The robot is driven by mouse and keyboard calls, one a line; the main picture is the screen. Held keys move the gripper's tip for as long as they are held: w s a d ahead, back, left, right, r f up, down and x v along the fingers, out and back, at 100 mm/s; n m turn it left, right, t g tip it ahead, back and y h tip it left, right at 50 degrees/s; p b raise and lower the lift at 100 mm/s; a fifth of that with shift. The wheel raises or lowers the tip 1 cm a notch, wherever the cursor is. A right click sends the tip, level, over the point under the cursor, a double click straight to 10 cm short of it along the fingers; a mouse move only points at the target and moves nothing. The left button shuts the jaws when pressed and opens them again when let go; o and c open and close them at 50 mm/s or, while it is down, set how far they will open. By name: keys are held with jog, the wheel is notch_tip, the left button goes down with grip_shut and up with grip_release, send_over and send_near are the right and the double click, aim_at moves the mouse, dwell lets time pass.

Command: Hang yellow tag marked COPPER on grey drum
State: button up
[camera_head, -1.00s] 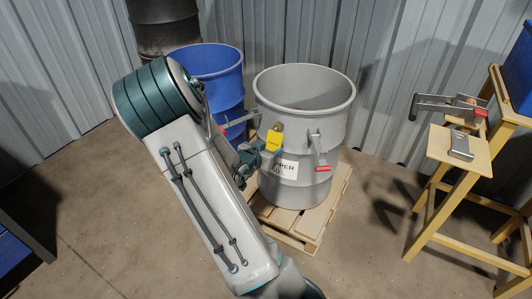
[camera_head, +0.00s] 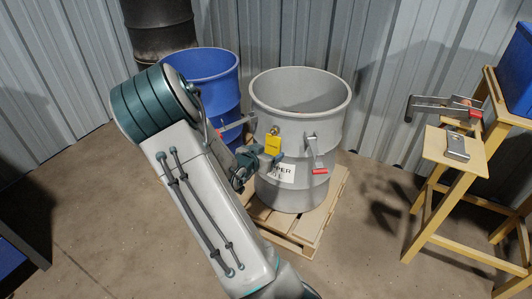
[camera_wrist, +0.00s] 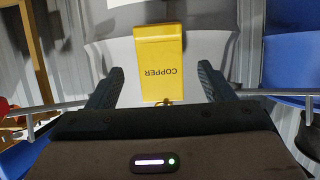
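The yellow tag marked COPPER (camera_head: 273,145) hangs at the front of the grey drum (camera_head: 303,145), just below a small brass-coloured piece near the drum's upper side. Whether its ring is around a hook is too small to tell. In the wrist view the tag (camera_wrist: 160,60) shows its lettering upside down, with part of a ring at its lower edge. My gripper (camera_wrist: 160,85) is open, with a finger on each side of the tag and a gap to both. In the head view my gripper (camera_head: 264,158) is close against the drum's front left, beside the tag.
A blue drum (camera_head: 207,70) stands behind left. The grey drum rests on a wooden pallet (camera_head: 310,222) and has a red-ended lever (camera_head: 318,165) at its front right. A wooden stand (camera_head: 440,150) holding a metal item (camera_head: 457,147) is at right. Floor between is clear.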

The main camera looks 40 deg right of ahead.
jog(key=p+v, duration=0.6)
jog(key=v, duration=0.7)
jog(key=w+a+r+n+t+y+p, duration=0.1)
jog(key=a+r+n+y+p, duration=0.2)
jog(key=a+r+y+p, duration=0.5)
jog(key=w+a+r+n+t+y+p, duration=0.1)
jog(key=a+r+n+y+p, duration=0.3)
jog(key=a+r+p, duration=0.7)
jog(key=s+r+n+g+p, duration=0.2)
jog(key=s+r, duration=0.6)
jog(key=r, duration=0.4)
jog(key=s+r+n+g+p, duration=0.2)
jog(key=s+r+n+p, duration=0.2)
jog(key=s+r+p, duration=0.3)
notch_tip(320, 180, up, 5)
jog(key=shift+s+d+y, duration=0.4)
jog(key=shift+s+d, duration=0.05)
jog(key=shift+s, duration=0.2)
